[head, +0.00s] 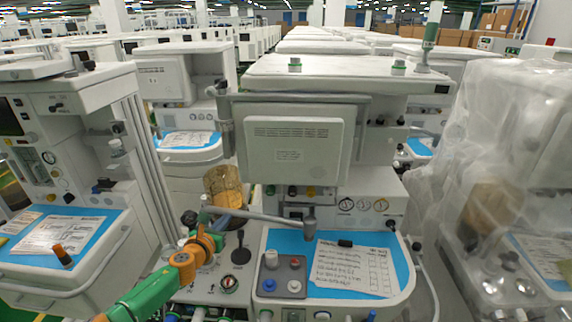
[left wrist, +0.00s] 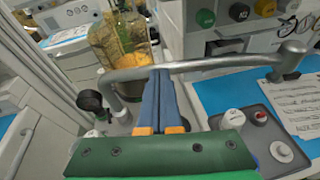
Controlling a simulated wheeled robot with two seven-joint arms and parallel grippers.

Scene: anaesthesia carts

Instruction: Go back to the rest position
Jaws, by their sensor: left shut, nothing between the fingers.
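My left gripper (head: 208,234) is at the end of the green and orange arm reaching in from the lower left of the head view. In the left wrist view its two blue fingers (left wrist: 160,90) lie side by side, shut with nothing between them. They are in front of the amber canister (head: 224,188) and close to the silver bent bar (head: 262,217) of the middle cart. I cannot tell whether they touch the bar. The canister also shows in the left wrist view (left wrist: 118,45). My right gripper is in neither view.
The middle cart's shelf has a blue mat (head: 405,270), a printed sheet (head: 352,268) and a grey tray (head: 282,286) with small capped items. Another cart (head: 60,150) stands at left. A cart under clear plastic (head: 510,130) stands at right. More carts fill the background.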

